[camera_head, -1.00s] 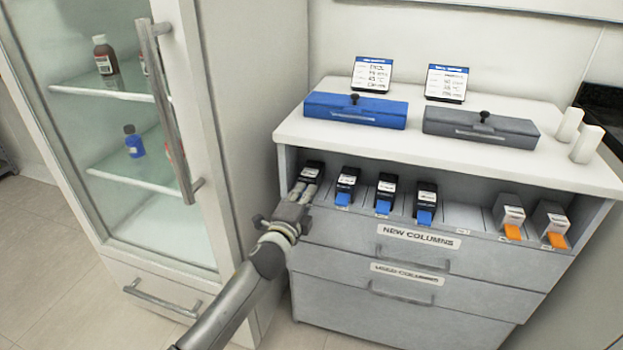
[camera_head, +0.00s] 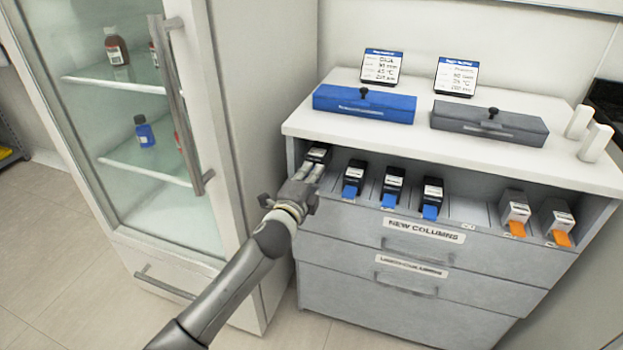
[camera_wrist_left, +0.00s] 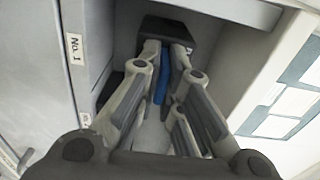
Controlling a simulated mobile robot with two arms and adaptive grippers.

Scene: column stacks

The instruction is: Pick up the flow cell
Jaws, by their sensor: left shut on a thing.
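The flow cell is most likely the dark cartridge (camera_head: 318,153) with a blue tab in the leftmost slot of the cabinet's open shelf. In the left wrist view its black body (camera_wrist_left: 180,36) and blue tab (camera_wrist_left: 161,78) show between my fingers. My left gripper (camera_head: 313,172) reaches into that slot and is shut on this cartridge, which still sits in the shelf bay. Its lower part is hidden by the fingers. My right gripper is not in view.
Similar blue-tabbed cartridges (camera_head: 354,178) stand to the right, then orange-tabbed ones (camera_head: 515,212). The glass-door fridge (camera_head: 140,120) stands close on the left. Blue (camera_head: 364,103) and grey (camera_head: 489,122) boxes lie on the cabinet top.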

